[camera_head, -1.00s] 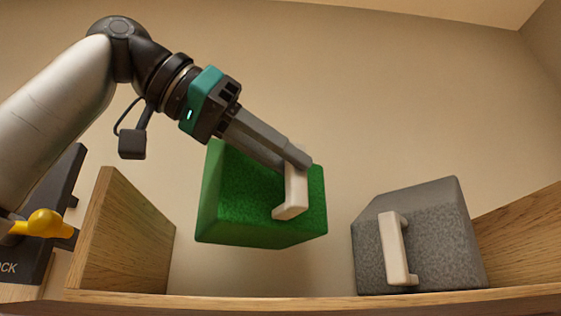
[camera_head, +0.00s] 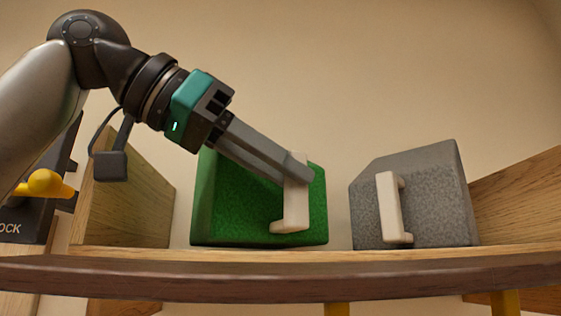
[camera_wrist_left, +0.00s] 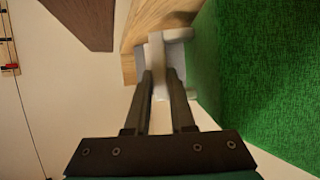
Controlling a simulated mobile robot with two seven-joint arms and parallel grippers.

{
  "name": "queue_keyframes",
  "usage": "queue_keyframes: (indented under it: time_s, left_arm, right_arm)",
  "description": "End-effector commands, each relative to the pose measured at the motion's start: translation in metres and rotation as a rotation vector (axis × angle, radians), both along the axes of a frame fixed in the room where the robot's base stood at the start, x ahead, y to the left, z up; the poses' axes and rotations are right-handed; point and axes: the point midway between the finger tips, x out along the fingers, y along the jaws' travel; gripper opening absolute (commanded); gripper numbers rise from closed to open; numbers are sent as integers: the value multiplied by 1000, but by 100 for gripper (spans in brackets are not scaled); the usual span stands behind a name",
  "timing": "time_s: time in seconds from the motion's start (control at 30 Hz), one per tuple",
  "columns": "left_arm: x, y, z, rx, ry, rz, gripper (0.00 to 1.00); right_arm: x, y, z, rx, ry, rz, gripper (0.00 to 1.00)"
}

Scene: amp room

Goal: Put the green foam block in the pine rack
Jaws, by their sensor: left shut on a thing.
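The green foam block (camera_head: 235,207) is in the pine rack's space between the left wooden side (camera_head: 128,205) and a grey block. Its bottom is at the level of the rack's front edge (camera_head: 300,254); whether it rests on the rack floor is hidden. My left gripper (camera_head: 296,178) is shut on the block's white handle. In the left wrist view the fingers (camera_wrist_left: 160,90) close on the handle (camera_wrist_left: 157,55), with the green block (camera_wrist_left: 260,80) on the right. My right gripper is not in view.
A grey block (camera_head: 440,205) with a white handle stands to the right in the rack, a gap away from the green one. A dark brown edge (camera_head: 300,280) runs across the front. A dark box with a yellow part (camera_head: 45,184) is at far left.

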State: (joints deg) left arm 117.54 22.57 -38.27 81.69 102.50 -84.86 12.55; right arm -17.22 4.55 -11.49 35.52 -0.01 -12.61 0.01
Motion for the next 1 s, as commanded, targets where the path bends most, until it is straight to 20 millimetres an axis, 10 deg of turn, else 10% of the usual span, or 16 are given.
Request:
queue_keyframes:
  time_s: [0.8,0.83,1.0]
  left_arm:
    - [0,0,-11,-2,-3,-1,0]
    - [0,0,-11,-2,-3,-1,25]
    - [0,0,-11,-1,-2,0,44]
  right_arm:
    - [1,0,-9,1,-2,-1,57]
    - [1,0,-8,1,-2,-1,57]
    - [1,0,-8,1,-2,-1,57]
